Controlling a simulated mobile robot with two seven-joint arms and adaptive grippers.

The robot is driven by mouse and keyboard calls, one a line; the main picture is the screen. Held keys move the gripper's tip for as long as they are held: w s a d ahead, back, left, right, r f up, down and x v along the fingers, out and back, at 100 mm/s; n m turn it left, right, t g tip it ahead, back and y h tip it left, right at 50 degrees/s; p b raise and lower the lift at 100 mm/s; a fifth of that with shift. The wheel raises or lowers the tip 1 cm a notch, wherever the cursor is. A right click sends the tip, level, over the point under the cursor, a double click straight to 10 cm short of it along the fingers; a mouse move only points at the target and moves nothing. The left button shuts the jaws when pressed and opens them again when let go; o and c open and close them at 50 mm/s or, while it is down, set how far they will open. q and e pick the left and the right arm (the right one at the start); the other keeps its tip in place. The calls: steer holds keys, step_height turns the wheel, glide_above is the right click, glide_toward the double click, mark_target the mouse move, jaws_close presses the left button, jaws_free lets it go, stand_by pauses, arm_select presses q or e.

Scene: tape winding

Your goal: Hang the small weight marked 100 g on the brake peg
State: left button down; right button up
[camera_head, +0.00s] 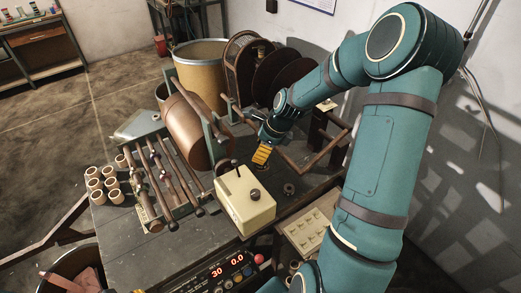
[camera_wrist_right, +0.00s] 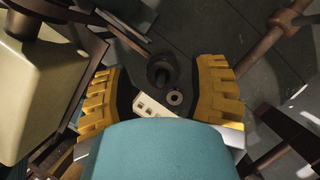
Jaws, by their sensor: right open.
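My right gripper (camera_head: 262,154) is open, with yellow ribbed fingers, low over the dark bench to the right of the copper-coloured roll. In the right wrist view its fingers (camera_wrist_right: 160,95) stand apart with nothing gripped. A small dark round piece (camera_head: 289,188) lies on the bench in the head view. No 100 g marking is readable, and I cannot tell which part is the brake peg. My left gripper is out of view.
A cream box with a dark knob (camera_head: 246,207) stands close to my right gripper. The roll (camera_head: 193,130), rods (camera_head: 165,185) and a brown bar frame (camera_head: 315,160) crowd the bench (camera_head: 120,228). Several pale tubes (camera_head: 95,184) stand at left. A red-digit display (camera_head: 227,272) is in front.

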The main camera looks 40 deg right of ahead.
steer(key=v, duration=1.1)
steer(key=shift+r, duration=0.35)
steer(key=shift+d, duration=0.1)
